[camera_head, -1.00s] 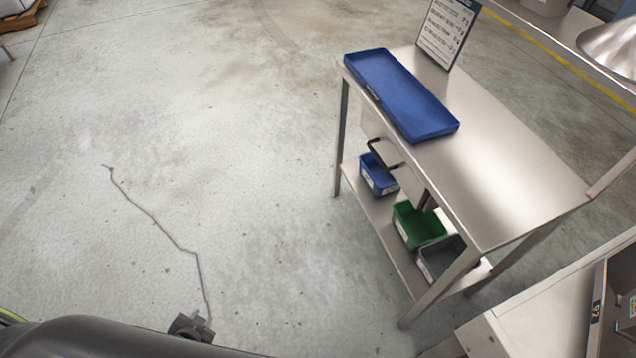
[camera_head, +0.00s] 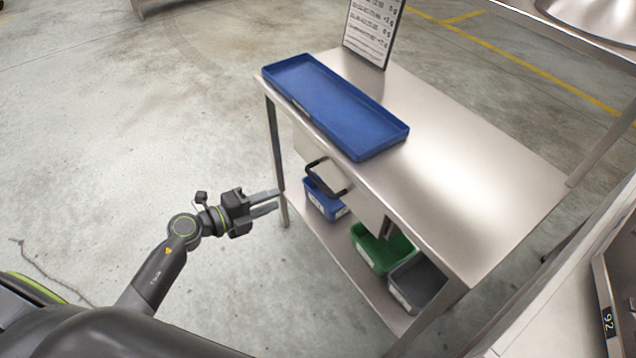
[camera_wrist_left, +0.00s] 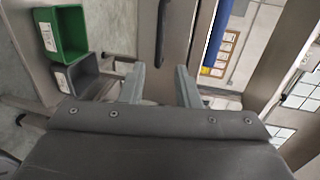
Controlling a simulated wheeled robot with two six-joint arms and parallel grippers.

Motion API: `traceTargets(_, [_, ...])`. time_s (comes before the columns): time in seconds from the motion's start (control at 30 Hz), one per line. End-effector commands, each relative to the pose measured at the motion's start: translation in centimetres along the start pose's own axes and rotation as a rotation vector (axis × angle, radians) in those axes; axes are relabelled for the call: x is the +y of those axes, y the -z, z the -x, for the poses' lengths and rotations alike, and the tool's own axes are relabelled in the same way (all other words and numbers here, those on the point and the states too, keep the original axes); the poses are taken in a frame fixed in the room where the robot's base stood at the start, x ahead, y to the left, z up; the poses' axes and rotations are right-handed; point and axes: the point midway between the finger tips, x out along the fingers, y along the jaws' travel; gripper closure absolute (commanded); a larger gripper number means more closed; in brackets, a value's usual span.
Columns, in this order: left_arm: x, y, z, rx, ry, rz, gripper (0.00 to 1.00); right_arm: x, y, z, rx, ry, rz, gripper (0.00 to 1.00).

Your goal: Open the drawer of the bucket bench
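The bucket bench (camera_head: 500,180) is a steel table with a lower shelf, at the centre right of the head view. Its drawer (camera_head: 364,208) sits under the top's near edge and looks shut, its front about flush with the bench. A black bar handle (camera_head: 311,178) stands out from the drawer front. My left gripper (camera_head: 278,199) is open and empty, left of the handle and apart from it. In the left wrist view the handle (camera_wrist_left: 161,35) is ahead, between the lines of the two spread fingers (camera_wrist_left: 159,82). My right gripper is not in view.
A blue tray (camera_head: 335,108) and a sign (camera_head: 372,30) are on the bench top. Blue (camera_head: 325,204), green (camera_head: 382,248) and grey (camera_head: 417,283) bins stand on the lower shelf (camera_head: 345,262). Floor left of the bench is clear. Another counter is at lower right.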

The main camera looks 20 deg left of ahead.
Motion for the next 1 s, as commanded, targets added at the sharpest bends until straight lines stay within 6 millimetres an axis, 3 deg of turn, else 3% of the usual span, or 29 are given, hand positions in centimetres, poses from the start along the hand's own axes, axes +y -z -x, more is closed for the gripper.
traceTargets(0.3, [-0.1, 0.0, -7.2, -0.001, 0.004, 0.004, 0.71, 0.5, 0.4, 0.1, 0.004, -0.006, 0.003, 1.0])
traceTargets(0.53, [0.0, 0.0, -11.7, 0.0, 0.003, 0.004, 0.71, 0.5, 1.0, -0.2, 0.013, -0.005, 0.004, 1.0])
traceTargets(0.7, [0.0, 0.0, -13.7, -0.001, 0.002, 0.003, 0.71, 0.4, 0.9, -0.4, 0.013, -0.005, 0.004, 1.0])
traceTargets(1.0, [0.0, -0.1, -14.4, -0.002, 0.001, 0.001, 0.71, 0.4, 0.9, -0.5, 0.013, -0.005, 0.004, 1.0])
